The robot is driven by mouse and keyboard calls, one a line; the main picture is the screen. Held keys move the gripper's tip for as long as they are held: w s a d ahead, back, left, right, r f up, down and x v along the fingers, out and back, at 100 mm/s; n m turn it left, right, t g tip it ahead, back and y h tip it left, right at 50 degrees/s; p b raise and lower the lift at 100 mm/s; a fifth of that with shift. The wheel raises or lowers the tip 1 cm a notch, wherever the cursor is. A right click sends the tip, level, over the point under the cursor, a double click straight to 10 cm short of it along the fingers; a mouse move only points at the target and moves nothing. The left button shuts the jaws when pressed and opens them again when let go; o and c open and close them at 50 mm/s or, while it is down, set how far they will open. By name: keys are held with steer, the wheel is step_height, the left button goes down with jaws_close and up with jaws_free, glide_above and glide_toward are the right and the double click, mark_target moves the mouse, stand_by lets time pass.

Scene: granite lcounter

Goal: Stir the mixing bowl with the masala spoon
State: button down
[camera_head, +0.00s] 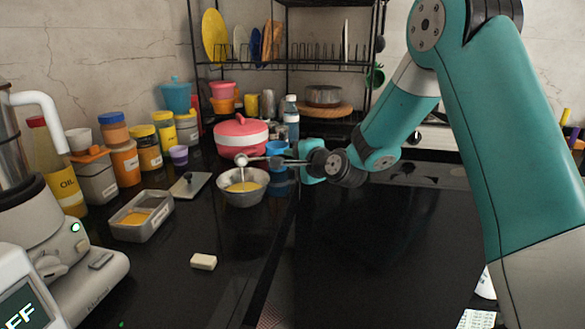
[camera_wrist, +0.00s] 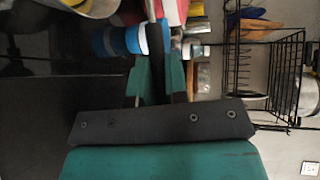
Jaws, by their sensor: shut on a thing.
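The metal mixing bowl (camera_head: 242,199) stands upright on the dark counter, with yellow contents (camera_head: 244,187) inside. My gripper (camera_head: 252,160) reaches in from the right, above the bowl.
A red-lidded pot (camera_head: 241,134) and blue cups (camera_head: 277,150) stand close behind the bowl. A grey tray (camera_head: 163,226) with yellow contents is at left, and a pale block (camera_head: 204,262) is in front. Jars and a mixer (camera_head: 45,220) line the left. The right counter is mostly clear.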

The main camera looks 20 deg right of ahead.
steer(key=shift+s+a+f+n+t+y+b, duration=0.2)
steer(key=shift+t+b, duration=0.45)
steer(key=shift+b, duration=1.8)
steer(key=shift+s+d+f+n+t+b, duration=0.15)
steer(key=shift+f+n+t+b, duration=0.35)
steer(key=shift+b, duration=1.9)
steer(key=shift+s+a+f+n+t+y+b, duration=0.1)
steer(key=shift+t+b, duration=0.65)
steer(key=shift+b, duration=1.7)
steer(key=shift+w+r, duration=0.1)
steer(key=shift+r, duration=0.3)
steer(key=shift+p, duration=0.35)
steer(key=shift+r+p, duration=0.15)
steer(key=shift+p, duration=0.25)
steer(key=g+p, duration=0.1)
steer(key=p, duration=0.3)
steer(key=shift+w+r+m, duration=0.1)
steer(key=shift+r+m, duration=0.2)
steer(key=g+p, duration=0.1)
steer(key=p, duration=0.4)
steer(key=m+g+p, duration=0.1)
steer(key=p, duration=0.4)
steer(key=r+g+p, duration=0.1)
steer(key=g+p, duration=0.1)
steer(key=p, duration=0.4)
steer(key=shift+w+m+h, duration=0.3)
steer(key=shift+w+h, duration=0.1)
